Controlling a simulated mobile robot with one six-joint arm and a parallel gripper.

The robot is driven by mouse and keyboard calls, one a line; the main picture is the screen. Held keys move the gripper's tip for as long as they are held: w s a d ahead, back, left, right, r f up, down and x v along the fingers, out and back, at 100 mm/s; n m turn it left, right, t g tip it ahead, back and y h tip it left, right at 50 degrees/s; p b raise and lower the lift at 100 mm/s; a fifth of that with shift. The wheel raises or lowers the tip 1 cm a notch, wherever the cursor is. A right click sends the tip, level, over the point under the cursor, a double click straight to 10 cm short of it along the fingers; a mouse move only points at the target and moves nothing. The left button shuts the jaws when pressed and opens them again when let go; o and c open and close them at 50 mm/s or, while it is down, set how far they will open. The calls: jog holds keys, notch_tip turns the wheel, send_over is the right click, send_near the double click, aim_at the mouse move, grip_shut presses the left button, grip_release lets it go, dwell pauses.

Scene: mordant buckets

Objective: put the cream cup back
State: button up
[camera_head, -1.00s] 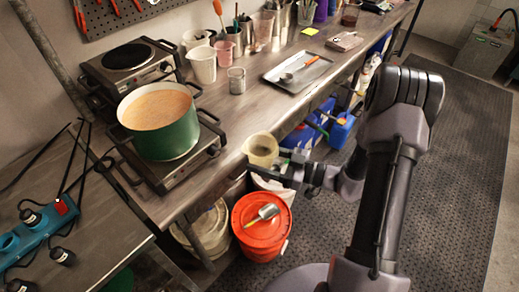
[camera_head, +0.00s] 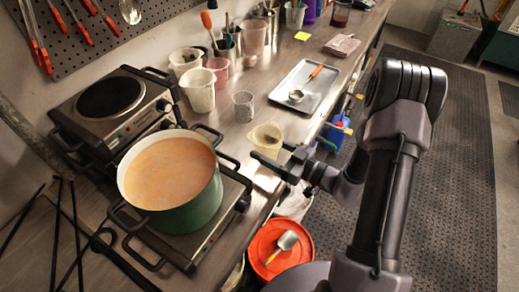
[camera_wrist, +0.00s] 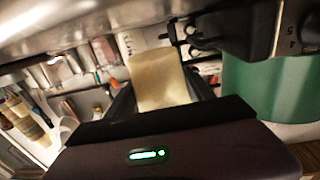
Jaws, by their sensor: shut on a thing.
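The cream cup (camera_head: 267,138) is a small translucent cream beaker. My gripper (camera_head: 280,157) is shut on it and holds it near the front edge of the steel bench (camera_head: 232,148), to the right of the green pot. In the wrist view the cup (camera_wrist: 160,80) stands between my two fingers, its side facing the camera. In the head view the fingers cover part of its lower side, and I cannot tell whether its base touches the bench.
A green pot (camera_head: 180,205) of orange liquid sits on a hotplate at left. White (camera_head: 198,92) and pink (camera_head: 218,72) cups and a grey cup (camera_head: 243,106) stand behind. A metal tray (camera_head: 306,86) with a ladle lies further right. An orange-lidded bucket (camera_head: 278,250) stands below.

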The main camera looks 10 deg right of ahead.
aim_at(265, 141)
jog(key=w, duration=0.4)
jog(key=shift+a+f+b, duration=0.2)
jog(key=shift+a+b, duration=0.15)
jog(key=shift+b, duration=0.05)
jog(key=f+b, duration=0.3)
jog(key=shift+w+f, duration=0.3)
jog(key=shift+f, duration=0.1)
jog(key=shift+a+r, duration=0.1)
jog(key=shift+r, duration=0.1)
jog(key=shift+f, duration=0.1)
jog(key=o, duration=1.6)
jog(key=shift+o, duration=0.2)
